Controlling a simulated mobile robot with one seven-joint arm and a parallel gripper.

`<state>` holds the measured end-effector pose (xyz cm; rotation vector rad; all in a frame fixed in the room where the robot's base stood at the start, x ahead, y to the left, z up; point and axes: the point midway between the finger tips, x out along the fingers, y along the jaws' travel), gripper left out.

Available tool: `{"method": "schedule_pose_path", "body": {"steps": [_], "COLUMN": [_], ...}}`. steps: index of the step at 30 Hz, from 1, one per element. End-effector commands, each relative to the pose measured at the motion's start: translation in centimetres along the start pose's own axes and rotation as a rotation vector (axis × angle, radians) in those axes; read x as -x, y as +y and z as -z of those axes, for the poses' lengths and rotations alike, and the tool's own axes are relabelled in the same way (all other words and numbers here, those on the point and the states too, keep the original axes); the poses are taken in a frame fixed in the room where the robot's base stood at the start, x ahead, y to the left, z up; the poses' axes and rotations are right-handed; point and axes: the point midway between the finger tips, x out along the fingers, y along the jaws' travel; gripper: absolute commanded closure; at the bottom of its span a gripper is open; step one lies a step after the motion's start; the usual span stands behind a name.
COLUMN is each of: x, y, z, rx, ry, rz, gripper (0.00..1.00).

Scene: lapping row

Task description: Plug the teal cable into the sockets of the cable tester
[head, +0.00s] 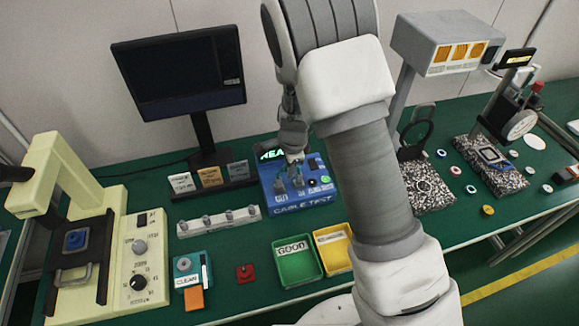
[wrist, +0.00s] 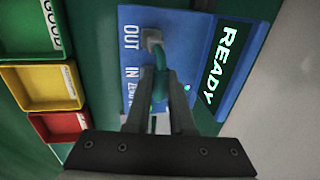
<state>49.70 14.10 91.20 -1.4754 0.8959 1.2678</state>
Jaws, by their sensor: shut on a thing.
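The blue cable tester (head: 312,207) stands on the green bench in the head view, and its face (wrist: 195,35) fills the middle of the wrist view. Its display (wrist: 222,65) reads READY. A grey plug (wrist: 152,38) sits at the OUT mark, with the teal cable (wrist: 160,60) curving from it down between my fingers. My gripper (wrist: 163,80) is shut on the teal cable, over the tester face near the IN mark. The cable's other end is mostly hidden by the fingers, so I cannot tell whether it is seated. In the head view my gripper (head: 292,157) is above the tester.
A green GOOD bin (head: 297,281) and a yellow bin (head: 347,268) stand in front of the tester; a red bin (wrist: 60,127) shows in the wrist view. A white rail with knobs (head: 219,223) lies left. A monitor (head: 180,70) stands behind left.

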Motion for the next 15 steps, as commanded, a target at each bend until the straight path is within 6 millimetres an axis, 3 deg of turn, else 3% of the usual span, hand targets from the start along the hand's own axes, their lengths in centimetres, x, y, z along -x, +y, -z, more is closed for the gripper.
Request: {"method": "schedule_pose_path", "body": {"steps": [15], "x": [-1.4], "y": [0.3], "z": [0.0], "rx": [0.000], "ry": [0.000], "rz": [0.001], "gripper": [1.00]}}
